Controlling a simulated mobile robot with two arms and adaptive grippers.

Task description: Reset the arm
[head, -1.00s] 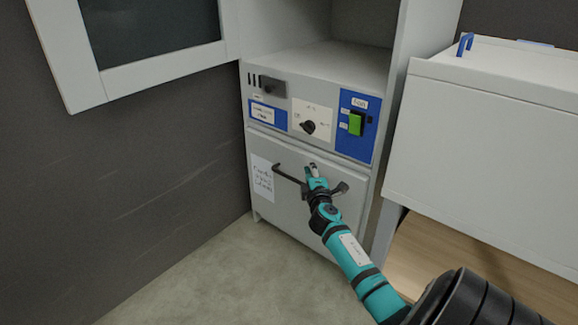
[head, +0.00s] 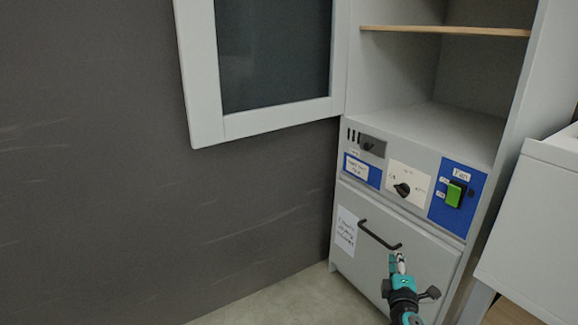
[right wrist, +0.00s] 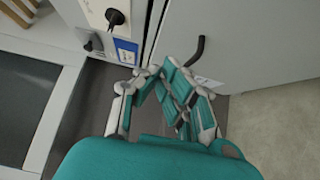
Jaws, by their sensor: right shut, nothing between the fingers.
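My right gripper (head: 398,264) is in front of the lower grey front panel (head: 432,268) of the cabinet, just below the right end of its dark bar handle (head: 378,236) in the head view. It is shut and empty. In the right wrist view its teal and grey fingers (right wrist: 160,74) come together, and the dark handle (right wrist: 198,50) shows beyond them, apart from them. My left gripper is in neither view.
Above the panel are a black knob (head: 403,190) and a green switch (head: 454,194) on a blue plate. A framed glass door (head: 207,134) stands open at the upper left. A white unit (head: 540,225) stands close on the right. Some floor (head: 290,300) is clear.

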